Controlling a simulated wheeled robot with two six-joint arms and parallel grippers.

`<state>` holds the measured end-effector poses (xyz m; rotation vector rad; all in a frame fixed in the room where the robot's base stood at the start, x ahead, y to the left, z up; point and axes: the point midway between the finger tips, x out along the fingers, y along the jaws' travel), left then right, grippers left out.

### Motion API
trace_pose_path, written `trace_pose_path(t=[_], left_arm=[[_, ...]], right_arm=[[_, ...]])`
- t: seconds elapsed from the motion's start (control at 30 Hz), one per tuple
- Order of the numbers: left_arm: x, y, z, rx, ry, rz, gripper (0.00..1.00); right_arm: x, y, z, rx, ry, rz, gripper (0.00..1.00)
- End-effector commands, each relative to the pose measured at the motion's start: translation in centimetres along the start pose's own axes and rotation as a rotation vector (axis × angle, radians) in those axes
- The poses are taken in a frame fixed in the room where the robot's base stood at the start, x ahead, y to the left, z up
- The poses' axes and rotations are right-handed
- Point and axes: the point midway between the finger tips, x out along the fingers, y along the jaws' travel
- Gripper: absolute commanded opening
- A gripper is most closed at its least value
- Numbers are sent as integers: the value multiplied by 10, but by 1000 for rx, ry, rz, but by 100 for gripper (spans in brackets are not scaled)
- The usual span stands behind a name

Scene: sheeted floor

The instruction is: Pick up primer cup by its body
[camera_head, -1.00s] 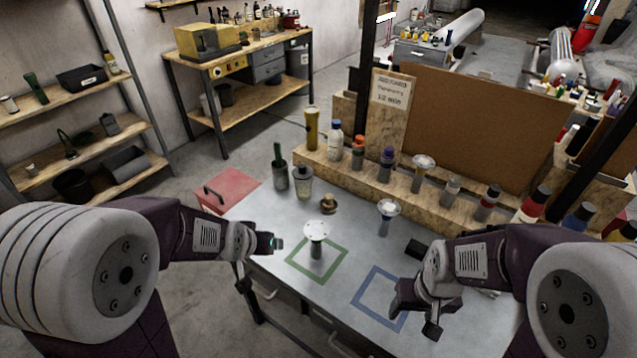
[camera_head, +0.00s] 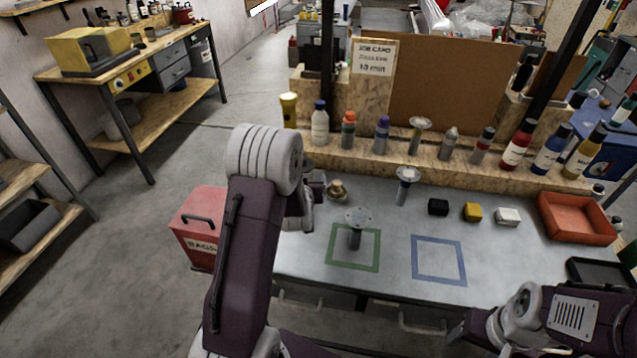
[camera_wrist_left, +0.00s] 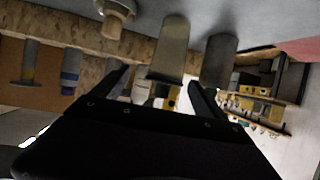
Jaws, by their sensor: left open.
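Two grey cylindrical cups stand side by side in the left wrist view, shown upside down: a nearer-to-middle cup (camera_wrist_left: 172,45) and a darker cup (camera_wrist_left: 220,55). I cannot tell by a label which is the primer cup. My left gripper (camera_wrist_left: 158,80) is open and empty, its fingers pointing toward the cups. The middle cup appears between the finger lines, not gripped; the darker one is beyond the right finger. In the head view my left arm hides both cups and its fingertips. My right gripper (camera_head: 462,332) is low at the right, its fingers unclear.
A brass knob-like piece (camera_head: 337,190) stands beside the cups. Disc-topped stands are at the green square (camera_head: 354,262) and behind it (camera_head: 405,185). Bottles line the wooden ledge (camera_head: 345,157). Blocks and a red tray (camera_head: 577,232) lie right. The blue square (camera_head: 438,275) is empty.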

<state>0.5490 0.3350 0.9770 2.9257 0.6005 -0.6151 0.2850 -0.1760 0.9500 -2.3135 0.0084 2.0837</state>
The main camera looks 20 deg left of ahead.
Motion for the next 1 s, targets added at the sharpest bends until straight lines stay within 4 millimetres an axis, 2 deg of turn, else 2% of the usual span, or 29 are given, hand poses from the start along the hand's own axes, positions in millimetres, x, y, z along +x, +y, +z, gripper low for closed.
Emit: trace_pose_path(t=[0.03, 0.17, 0.3, 0.5, 0.7, 0.9, 1.0], left_arm=[[4, -5, 11, -1, -14, -9, 83], [7, -13, 24, -4, -34, -24, 83], [10, -15, 23, -5, -33, -27, 83], [40, -15, 24, -4, -34, -26, 83], [49, -15, 25, -4, -33, -26, 83], [84, -15, 29, -5, -33, -27, 83], [95, -15, 30, -5, -33, -26, 83]], right_arm=[[4, 0, 0, 0, 1, 0, 63], [8, 0, 0, 0, 1, 0, 63], [6, 0, 0, 0, 1, 0, 63], [2, 0, 0, 0, 1, 0, 63], [1, 0, 0, 0, 1, 0, 63], [-5, 0, -1, 0, 1, 0, 63], [-6, 0, -1, 0, 1, 0, 63]])
